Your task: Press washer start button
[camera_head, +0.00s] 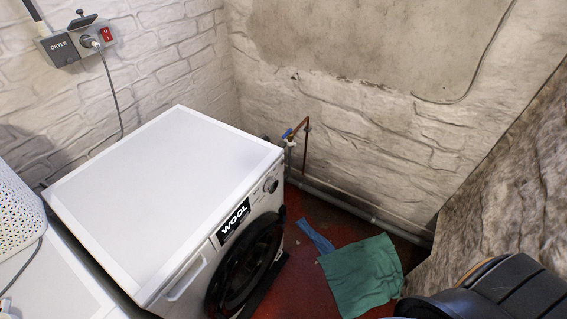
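A white washer (165,175) stands against the brick wall, seen from above at an angle. Its front faces the lower right. The control panel has a black "WOOL" label (234,217) and a round knob (271,185) to the right of it. A drawer (185,279) is at the panel's left end. The dark round door (246,264) is on the front below. The start button is too small to tell apart on the panel. Neither of my grippers shows in the view.
A wall socket box marked "DRYER" (60,49) carries a red switch (106,34) and a plugged-in cable. A patterned white basket (15,212) is at the left edge. A green cloth (362,275) and blue cloth (317,237) lie on the red floor. Pipes run along the wall.

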